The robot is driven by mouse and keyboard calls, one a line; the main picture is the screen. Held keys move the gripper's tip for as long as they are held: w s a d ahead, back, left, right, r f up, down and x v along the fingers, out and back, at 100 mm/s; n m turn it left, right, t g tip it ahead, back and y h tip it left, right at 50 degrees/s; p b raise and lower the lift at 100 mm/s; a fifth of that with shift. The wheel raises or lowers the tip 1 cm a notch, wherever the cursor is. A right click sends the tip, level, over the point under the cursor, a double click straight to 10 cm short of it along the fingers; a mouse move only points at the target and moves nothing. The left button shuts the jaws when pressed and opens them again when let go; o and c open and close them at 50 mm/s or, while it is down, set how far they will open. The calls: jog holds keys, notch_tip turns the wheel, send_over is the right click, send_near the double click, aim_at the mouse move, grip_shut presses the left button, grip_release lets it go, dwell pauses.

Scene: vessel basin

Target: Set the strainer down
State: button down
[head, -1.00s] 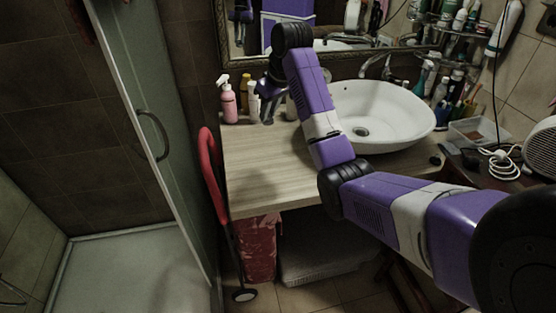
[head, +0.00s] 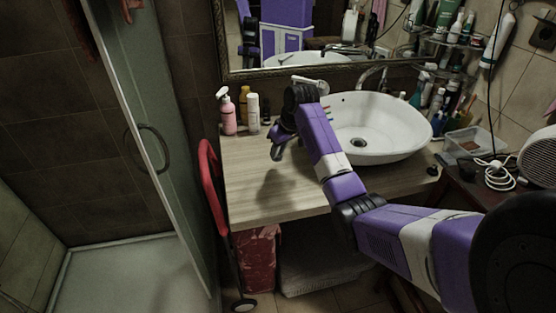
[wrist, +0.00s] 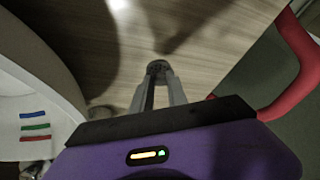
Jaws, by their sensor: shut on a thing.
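My gripper (head: 277,153) hangs over the left part of the wooden counter, left of the white basin (head: 395,112). In the wrist view, my gripper (wrist: 158,75) is shut on the strainer (wrist: 158,66), a small dark round piece at the fingertips. The strainer is too small to make out in the head view. The wooden counter (head: 255,200) lies below, with the arm's shadow on it. The gap between strainer and counter is hard to judge.
A pink pump bottle (head: 228,117) and a white bottle (head: 253,113) stand at the counter's back left. A red handle (head: 209,180) rises beside its left edge. A plastic box (head: 468,143) is at the right. The counter's front left is clear.

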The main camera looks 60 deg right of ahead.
aim_at(279, 158)
jog(key=shift+f, duration=2.45)
jog(key=shift+f, duration=0.15)
jog(key=c, duration=1.3)
grip_release()
jog(key=shift+s+r, duration=0.1)
jog(key=shift+r, duration=0.5)
jog(key=v, duration=1.1)
jog(key=shift+a, duration=0.15)
jog(key=shift+s, duration=0.15)
